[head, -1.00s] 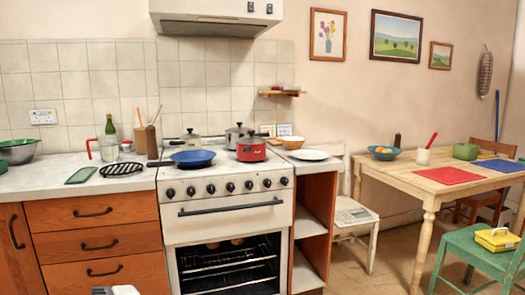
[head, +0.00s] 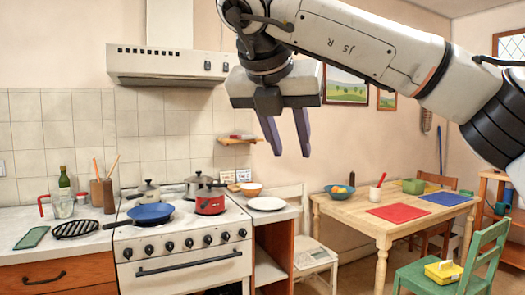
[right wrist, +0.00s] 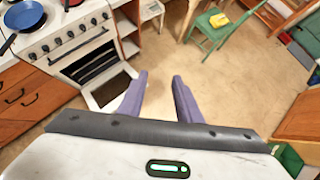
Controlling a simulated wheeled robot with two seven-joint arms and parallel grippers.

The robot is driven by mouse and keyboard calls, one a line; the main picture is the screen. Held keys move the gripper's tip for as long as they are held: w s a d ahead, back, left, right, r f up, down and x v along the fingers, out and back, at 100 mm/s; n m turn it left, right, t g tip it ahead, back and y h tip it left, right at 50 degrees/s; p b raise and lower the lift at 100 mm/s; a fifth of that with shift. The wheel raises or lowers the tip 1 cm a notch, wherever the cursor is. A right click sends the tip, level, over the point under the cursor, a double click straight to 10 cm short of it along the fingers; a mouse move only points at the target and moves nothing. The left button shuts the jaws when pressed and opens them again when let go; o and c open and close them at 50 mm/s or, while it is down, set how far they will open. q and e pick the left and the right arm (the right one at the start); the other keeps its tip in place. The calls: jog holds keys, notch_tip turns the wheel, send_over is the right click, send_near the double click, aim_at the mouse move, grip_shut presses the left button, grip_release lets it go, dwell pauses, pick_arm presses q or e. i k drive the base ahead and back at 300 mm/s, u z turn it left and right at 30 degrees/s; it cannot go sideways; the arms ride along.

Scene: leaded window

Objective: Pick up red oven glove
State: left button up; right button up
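I cannot make out a red oven glove for certain in either view. A small reddish item (head: 240,135) lies on the little wall shelf (head: 238,141) right of the tiles, too small to identify. My right gripper (head: 287,140) is raised high in front of the hood and wall, fingers pointing down, apart and empty. In the right wrist view its fingers (right wrist: 160,76) are apart over bare floor. My left gripper is not in view.
The white stove (head: 185,245) carries a blue pan (head: 150,213), a red pot (head: 210,201) and other pots. The oven door (right wrist: 108,92) hangs open. A wooden table (head: 340,206) with red and blue mats and a green chair (head: 455,275) stand right.

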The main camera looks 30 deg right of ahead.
aim_at(241, 137)
jog(key=z, duration=0.95)
jog(key=k, duration=1.2)
jog(key=z, duration=1)
jog(key=i, duration=1.8)
jog(key=u, duration=0.3)
jog(key=i, duration=2.95)
jog(key=u, duration=1.9)
jog(key=i, duration=1.2)
jog(key=u, duration=1.15)
jog(key=i, duration=0.25)
jog(key=u, duration=0.25)
